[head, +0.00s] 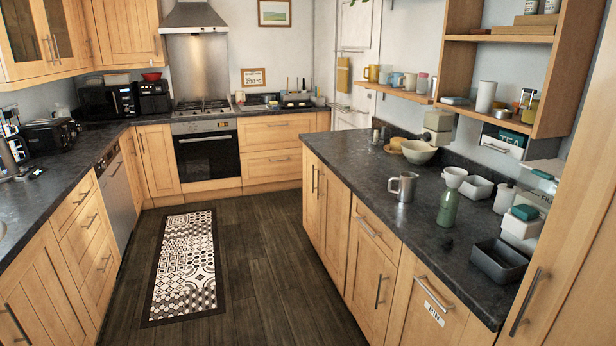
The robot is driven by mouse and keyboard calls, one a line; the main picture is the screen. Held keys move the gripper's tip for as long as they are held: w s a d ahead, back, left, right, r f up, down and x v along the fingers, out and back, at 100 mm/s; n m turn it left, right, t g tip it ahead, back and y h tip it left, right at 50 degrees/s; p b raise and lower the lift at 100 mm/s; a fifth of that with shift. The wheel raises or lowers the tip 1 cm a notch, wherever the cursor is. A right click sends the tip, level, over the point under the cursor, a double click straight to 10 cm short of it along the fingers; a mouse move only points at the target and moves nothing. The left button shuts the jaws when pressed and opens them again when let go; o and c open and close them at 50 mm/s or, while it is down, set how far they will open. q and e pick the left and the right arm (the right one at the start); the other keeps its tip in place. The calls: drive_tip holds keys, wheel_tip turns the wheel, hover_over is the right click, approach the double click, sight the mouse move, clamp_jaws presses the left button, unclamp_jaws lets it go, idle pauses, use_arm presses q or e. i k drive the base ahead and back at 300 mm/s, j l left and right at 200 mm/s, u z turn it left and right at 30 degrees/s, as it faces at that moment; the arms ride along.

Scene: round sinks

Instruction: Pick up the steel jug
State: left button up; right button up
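A steel jug (405,187) stands upright on the dark worktop (362,178) of the right-hand counter, near its front edge. It is a shiny metal cylinder with its handle to the left. Nothing covers it, and there is clear worktop around it. Neither of my grippers shows in the head view.
A dark tray (498,261) and white containers (474,187) lie further right. Wall shelves (394,92) hang above. The floor with a patterned rug (186,262) is clear.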

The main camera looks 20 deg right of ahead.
sight(406, 194)
drive_tip(key=i+z, duration=0.15)
drive_tip(key=i, duration=0.55)
drive_tip(key=i+j+z, duration=0.15)
drive_tip(key=i, duration=0.55)
drive_tip(key=i+z, duration=0.3)
drive_tip(key=z, duration=0.15)
drive_tip(key=i+j+z, duration=0.15)
drive_tip(key=z, duration=0.25)
drive_tip(key=i+j+z, duration=0.25)
drive_tip(key=z, duration=0.2)
drive_tip(key=i+j+z, duration=0.1)
drive_tip(key=i+z, duration=0.15)
drive_tip(key=z, duration=0.2)
drive_tip(key=i+j+z, duration=0.15)
drive_tip(key=z, duration=0.3)
drive_tip(key=i+j+z, duration=0.25)
drive_tip(key=z, duration=0.2)
drive_tip(key=i+j+z, duration=0.2)
drive_tip(key=j+z, duration=0.25)
drive_tip(key=l, duration=0.15)
